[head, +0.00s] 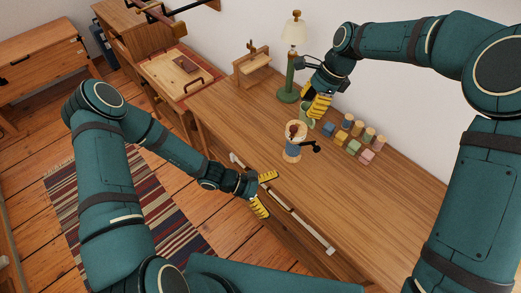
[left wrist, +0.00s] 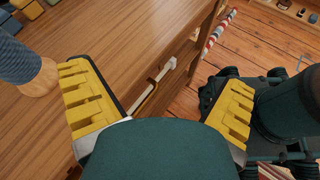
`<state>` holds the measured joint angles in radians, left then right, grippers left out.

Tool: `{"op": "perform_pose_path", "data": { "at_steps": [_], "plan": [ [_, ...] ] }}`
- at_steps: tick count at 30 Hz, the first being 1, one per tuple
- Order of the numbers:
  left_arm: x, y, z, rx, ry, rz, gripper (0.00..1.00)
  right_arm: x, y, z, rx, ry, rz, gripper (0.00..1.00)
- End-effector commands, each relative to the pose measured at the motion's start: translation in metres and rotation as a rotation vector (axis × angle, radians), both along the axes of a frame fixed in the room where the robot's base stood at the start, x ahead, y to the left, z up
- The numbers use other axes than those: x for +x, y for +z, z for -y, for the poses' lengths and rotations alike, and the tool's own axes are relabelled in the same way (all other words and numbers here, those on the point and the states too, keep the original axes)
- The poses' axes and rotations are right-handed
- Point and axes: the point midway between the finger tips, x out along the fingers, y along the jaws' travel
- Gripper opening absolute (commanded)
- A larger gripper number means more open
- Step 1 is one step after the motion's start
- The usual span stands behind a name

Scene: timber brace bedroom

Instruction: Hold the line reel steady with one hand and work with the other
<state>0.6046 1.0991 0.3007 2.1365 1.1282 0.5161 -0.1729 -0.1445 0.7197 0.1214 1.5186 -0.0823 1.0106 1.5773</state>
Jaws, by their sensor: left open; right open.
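The line reel (head: 292,151) stands upright on the wooden desk, with pale wooden ends, blue line around its middle and a black crank at its right side. Its blue side and wooden base also show at the upper left of the left wrist view (left wrist: 38,78). My left gripper (head: 264,191) is open and empty by the desk's front edge, in front of the reel and apart from it. Its two yellow fingers spread wide in the left wrist view (left wrist: 158,108). My right gripper (head: 315,103) is open above the desk behind the reel; its fingers partly overlap in view.
Several coloured blocks and small wooden pieces (head: 353,146) sit right of the reel. A green lamp (head: 289,75), a green cup-like object (head: 305,119) and a wooden stand (head: 251,71) are behind. A white rail (head: 312,233) runs along the desk front. The desk's near right is clear.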

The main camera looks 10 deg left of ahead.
Motion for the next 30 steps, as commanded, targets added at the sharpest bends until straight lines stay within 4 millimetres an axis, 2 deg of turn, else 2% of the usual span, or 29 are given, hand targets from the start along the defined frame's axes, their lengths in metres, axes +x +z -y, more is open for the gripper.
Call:
{"op": "perform_pose_path", "data": {
  "at_steps": [3, 6, 9, 15, 20, 30],
  "plan": [
    [0.044, 0.016, -0.009, -0.18, 0.218, -0.047, 1.0, 0.0, 0.0, 0.0, 0.0, 0.0, 0.0, 0.46],
    [0.078, 0.028, -0.024, -0.307, 0.379, -0.06, 1.0, 0.0, 0.0, 0.0, 0.0, 0.0, 0.0, 0.46],
    [0.103, 0.036, -0.041, -0.398, 0.503, -0.06, 1.0, 0.0, 0.0, 0.0, 0.0, 0.0, 0.0, 0.46],
    [0.126, 0.044, -0.058, -0.48, 0.618, -0.054, 1.0, 0.0, 0.0, 0.0, 0.0, 0.0, 0.0, 0.46],
    [0.135, 0.045, -0.049, -0.488, 0.626, -0.053, 1.0, 0.0, 0.0, 0.0, 0.0, 0.0, 0.0, 0.46],
    [0.169, 0.044, -0.001, -0.486, 0.622, -0.054, 1.0, 0.0, 0.0, 0.0, 0.0, 0.0, 0.0, 0.46]
  ]
}}
